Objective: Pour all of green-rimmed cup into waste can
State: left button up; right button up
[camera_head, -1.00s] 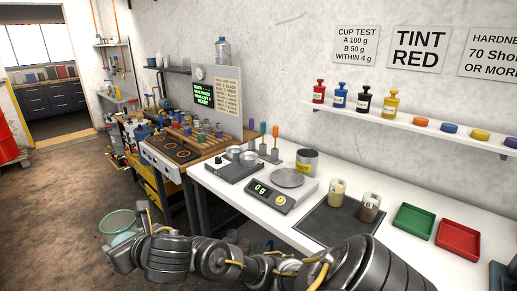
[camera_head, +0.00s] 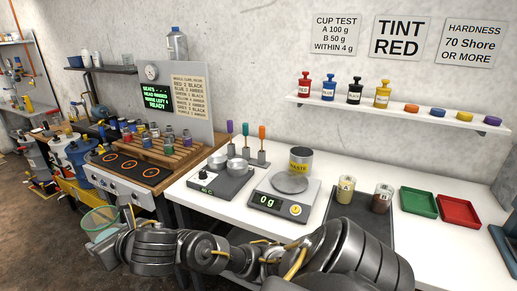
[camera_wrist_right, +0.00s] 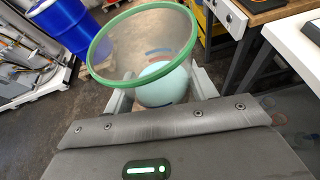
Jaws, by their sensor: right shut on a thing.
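The green-rimmed cup (camera_head: 98,220) is at the lower left in the head view, out over the floor left of the white table. In the wrist view the clear cup (camera_wrist_right: 140,9) shows its green rim, with a pale mint round mass at its lower part. My right gripper (camera_wrist_right: 158,97) is shut on the cup, a finger on each side. In the head view my right gripper (camera_head: 104,243) is partly hidden by its own wrist. The waste can (camera_head: 301,161), grey with a yellow label, stands on the table behind the scale, well right of the cup. My left gripper is not in view.
The scale (camera_head: 283,197) reads 0 g in front of the can. A hotplate with metal pans (camera_head: 222,179) is left of it. Two filled cups (camera_head: 345,190) (camera_head: 381,198) stand on a dark mat (camera_head: 352,221). Green (camera_head: 419,202) and red (camera_head: 459,211) trays lie at right.

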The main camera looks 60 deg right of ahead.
aim_at(301, 162)
jog(key=z, duration=0.85)
jog(key=i, duration=0.8)
jog(key=z, duration=0.85)
